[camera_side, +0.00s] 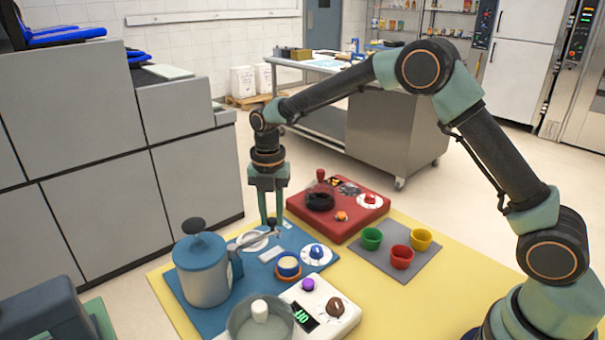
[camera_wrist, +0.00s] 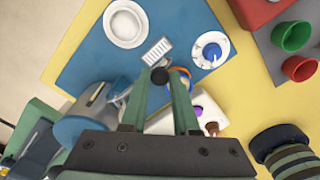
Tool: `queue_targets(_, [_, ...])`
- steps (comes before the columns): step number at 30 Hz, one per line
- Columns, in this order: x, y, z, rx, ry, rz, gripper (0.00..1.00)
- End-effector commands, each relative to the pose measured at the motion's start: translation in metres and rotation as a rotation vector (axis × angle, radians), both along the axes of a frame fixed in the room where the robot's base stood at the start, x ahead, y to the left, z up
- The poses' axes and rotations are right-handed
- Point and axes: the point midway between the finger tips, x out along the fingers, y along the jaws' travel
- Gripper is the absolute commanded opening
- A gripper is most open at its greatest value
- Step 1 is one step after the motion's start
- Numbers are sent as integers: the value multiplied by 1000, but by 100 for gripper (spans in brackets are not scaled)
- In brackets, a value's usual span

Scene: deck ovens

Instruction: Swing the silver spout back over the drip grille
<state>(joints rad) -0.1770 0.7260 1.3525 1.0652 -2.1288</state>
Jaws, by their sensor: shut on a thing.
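The silver spout (camera_side: 254,239) reaches right from the blue boiler (camera_side: 203,270) on the blue board. My gripper (camera_side: 271,222) points down, its fingers closed around the dark knob (camera_side: 273,223) at the spout's outer end. In the wrist view the knob (camera_wrist: 159,76) sits between the fingertips (camera_wrist: 165,73), and the fingers hide much of the spout. The pale drip grille (camera_side: 271,254) lies flat on the board. In the wrist view the knob overlaps the lower end of the grille (camera_wrist: 157,51); I cannot tell whether the spout's outlet is above it.
A round white dish (camera_wrist: 127,23) and a white dial with a blue knob (camera_side: 317,254) flank the grille. A white scale (camera_side: 322,308), red unit (camera_side: 338,205) and coloured cups (camera_side: 402,256) are nearby.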

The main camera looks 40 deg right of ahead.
Motion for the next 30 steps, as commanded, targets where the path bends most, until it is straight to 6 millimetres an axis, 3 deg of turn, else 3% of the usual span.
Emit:
queue_targets(18, [7,0,3,2,-9,51,0])
queue_targets(19, [7,0,3,2,-9,51,33])
queue_targets(21, [7,0,3,1,-9,50,59])
queue_targets(30, [6,0,1,1,-4,50,59])
